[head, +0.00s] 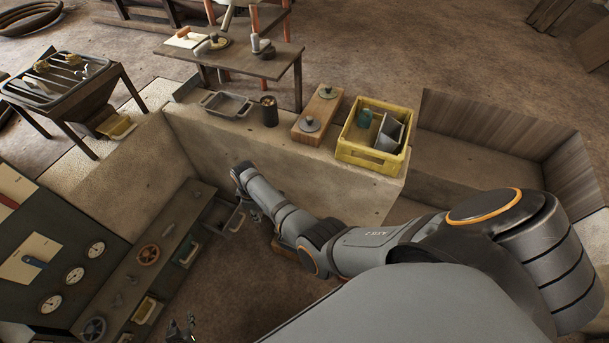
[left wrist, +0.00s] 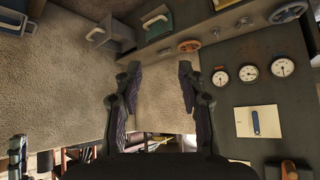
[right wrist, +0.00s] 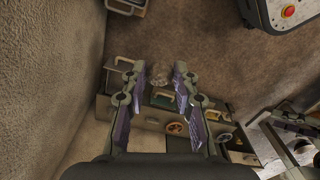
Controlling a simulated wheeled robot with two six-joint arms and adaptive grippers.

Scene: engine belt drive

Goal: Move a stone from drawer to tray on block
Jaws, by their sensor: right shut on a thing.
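A small grey stone (right wrist: 159,79) shows between the fingertips of my right gripper (right wrist: 160,76) in the right wrist view. The fingers are shut on it. In the head view my right gripper (head: 254,212) hangs below the wrist, beside an open grey drawer (head: 237,221), and is mostly hidden by the arm. A shallow grey metal tray (head: 227,105) stands on the long stone block (head: 290,160), above and behind that drawer. My left gripper (left wrist: 154,92) is open and empty in the left wrist view; it shows at the bottom edge of the head view (head: 180,328).
On the block stand a dark cup (head: 269,111), a wooden board (head: 318,112) with lidded knobs, and a yellow crate (head: 374,135). A panel with gauges (head: 75,274), handwheels (head: 148,254) and other drawers (head: 147,309) lies to the left. Floor between is clear.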

